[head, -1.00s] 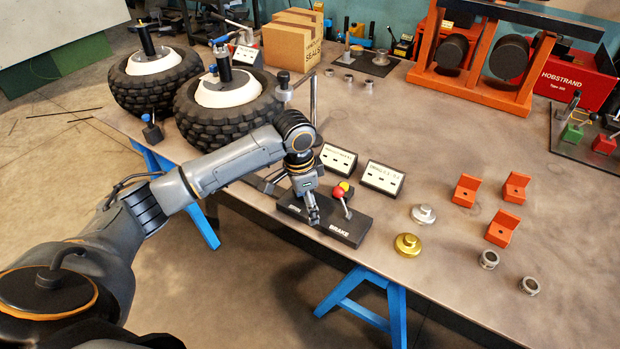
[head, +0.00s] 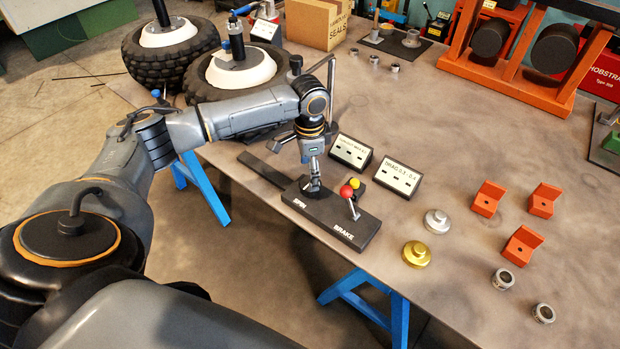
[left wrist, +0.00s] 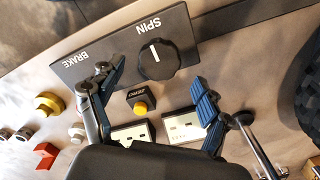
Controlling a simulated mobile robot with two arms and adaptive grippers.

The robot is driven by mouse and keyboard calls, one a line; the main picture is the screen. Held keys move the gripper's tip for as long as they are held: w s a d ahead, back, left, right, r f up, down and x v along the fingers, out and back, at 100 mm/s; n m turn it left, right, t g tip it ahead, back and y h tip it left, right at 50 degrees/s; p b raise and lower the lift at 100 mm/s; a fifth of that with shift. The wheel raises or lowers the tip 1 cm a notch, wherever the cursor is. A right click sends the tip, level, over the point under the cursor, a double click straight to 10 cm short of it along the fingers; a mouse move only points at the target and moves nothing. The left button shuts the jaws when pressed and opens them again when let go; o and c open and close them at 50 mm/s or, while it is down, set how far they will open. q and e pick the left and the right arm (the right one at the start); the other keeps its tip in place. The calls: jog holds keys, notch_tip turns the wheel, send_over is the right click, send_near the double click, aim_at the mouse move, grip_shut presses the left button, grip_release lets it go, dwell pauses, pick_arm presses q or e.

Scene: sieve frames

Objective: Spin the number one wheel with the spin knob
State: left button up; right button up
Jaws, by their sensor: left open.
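The black control box (head: 335,215) with SPIN and BRAKE labels lies near the table's front edge. Its round black spin knob (left wrist: 155,60) with a white line shows clearly in the left wrist view; in the head view my gripper mostly covers it. My left gripper (head: 313,182) points down over the SPIN end. In the left wrist view the left gripper (left wrist: 157,76) has its fingers spread, with the knob ahead between and beyond them; contact cannot be told. Two tyred wheels with white hubs, a left one (head: 168,37) and a right one (head: 238,70), stand behind; I cannot read which is number one.
A red-balled lever (head: 347,192) and yellow button (head: 360,173) are beside the knob. Two sign blocks (head: 352,152) (head: 396,178) stand behind the box. Gold (head: 416,254) and silver (head: 437,221) weights and orange brackets (head: 487,198) lie to the right. A metal post (head: 330,90) rises behind my wrist.

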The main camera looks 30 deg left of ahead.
pick_arm(q)
notch_tip(320, 180, down, 4)
jog(key=shift+r, duration=0.2)
jog(key=shift+f, duration=0.35)
pick_arm(e)
jog(key=shift+w+d+r, duration=0.15)
jog(key=shift+w, duration=0.45)
jog(key=shift+w+d+r, duration=0.1)
jog(key=shift+w, duration=0.45)
jog(key=shift+s, duration=0.1)
pick_arm(q)
jog(key=shift+c, duration=0.5)
jog(key=c, duration=1.1)
pick_arm(e)
jog(key=shift+s, duration=0.3)
